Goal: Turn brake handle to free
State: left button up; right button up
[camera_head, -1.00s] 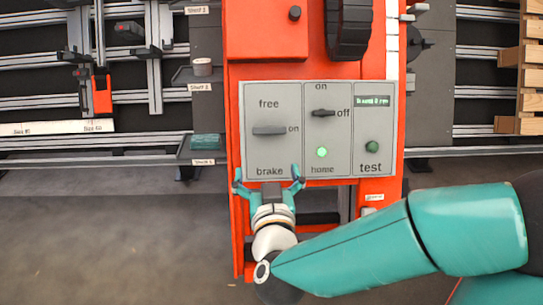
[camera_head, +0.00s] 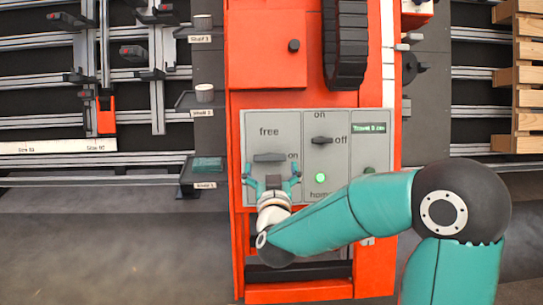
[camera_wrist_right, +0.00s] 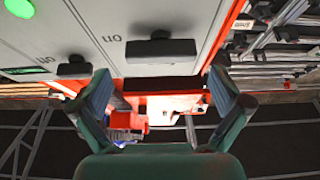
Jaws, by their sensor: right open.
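The brake handle (camera_head: 269,157) is a dark grey bar on the left section of the grey panel (camera_head: 296,118). It lies horizontal and points at "on", with "free" printed above it. In the right wrist view the handle (camera_wrist_right: 161,48) shows ahead of the fingers. My right gripper (camera_head: 271,173) is open, its teal fingers spread just below the handle in the head view. In the right wrist view the gripper (camera_wrist_right: 165,90) has nothing between its fingertips. The "brake" label is hidden behind the gripper. My left gripper is not in view.
Beside the handle are a second on/off switch (camera_head: 322,140) and a lit green home lamp (camera_head: 320,178). The panel sits on an orange machine column (camera_head: 236,200). Shelves with cups (camera_head: 204,94) stand to the left, wooden pallets (camera_head: 528,90) to the right.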

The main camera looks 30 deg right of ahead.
aim_at(270, 159)
jog(key=x, duration=0.5)
